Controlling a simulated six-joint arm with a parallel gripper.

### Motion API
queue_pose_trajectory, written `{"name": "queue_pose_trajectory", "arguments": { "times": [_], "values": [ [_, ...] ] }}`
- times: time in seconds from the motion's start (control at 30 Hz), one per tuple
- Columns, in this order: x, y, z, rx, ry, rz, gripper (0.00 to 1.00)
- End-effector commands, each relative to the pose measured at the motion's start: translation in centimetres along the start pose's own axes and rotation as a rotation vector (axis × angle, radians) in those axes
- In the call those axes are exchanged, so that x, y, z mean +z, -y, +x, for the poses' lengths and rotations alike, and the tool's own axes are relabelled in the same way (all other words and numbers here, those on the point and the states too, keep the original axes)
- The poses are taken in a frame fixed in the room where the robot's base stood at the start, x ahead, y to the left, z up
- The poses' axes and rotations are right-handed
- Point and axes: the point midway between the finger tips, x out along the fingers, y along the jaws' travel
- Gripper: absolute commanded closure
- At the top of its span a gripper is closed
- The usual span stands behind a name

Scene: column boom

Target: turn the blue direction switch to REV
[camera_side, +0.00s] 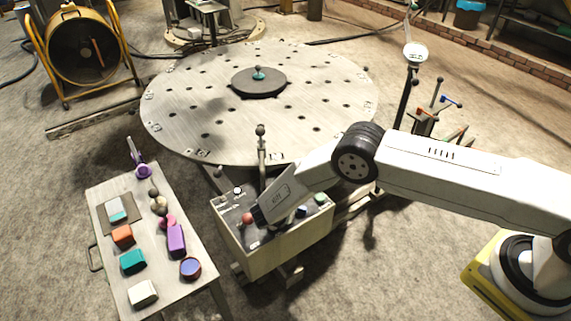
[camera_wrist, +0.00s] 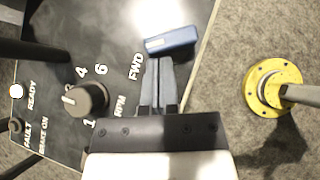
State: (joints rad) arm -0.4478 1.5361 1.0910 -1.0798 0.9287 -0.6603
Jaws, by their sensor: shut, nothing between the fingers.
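The blue direction switch (camera_wrist: 172,40) is a bar lying nearly level in the wrist view, its right end slightly higher. The label FWD (camera_wrist: 136,66) is printed below its left end; no REV label is visible. My gripper (camera_wrist: 161,60) is shut and empty, its fingertips just below the middle of the bar. I cannot tell whether they touch it. In the side view, the end of my arm is over the control box (camera_side: 280,254) and hides part of its panel. A small blue part (camera_side: 302,211) shows there; I cannot tell if it is the switch.
A dark knob (camera_wrist: 86,98) marked RPM stands left of my fingers, with a lit READY lamp (camera_wrist: 16,91) farther left. A red button (camera_side: 247,218) and a green button (camera_side: 320,199) are on the box. A table (camera_side: 206,252) with loose objects stands left; a round turntable (camera_side: 210,90) is behind.

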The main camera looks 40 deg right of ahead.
Motion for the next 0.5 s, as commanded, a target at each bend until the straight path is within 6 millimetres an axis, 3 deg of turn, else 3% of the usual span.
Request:
{"name": "queue_pose_trajectory", "arguments": {
  "times": [0.5],
  "values": [
    [0.29,-0.68,0.35,-0.123,0.000,0.122,1.00]
  ]
}}
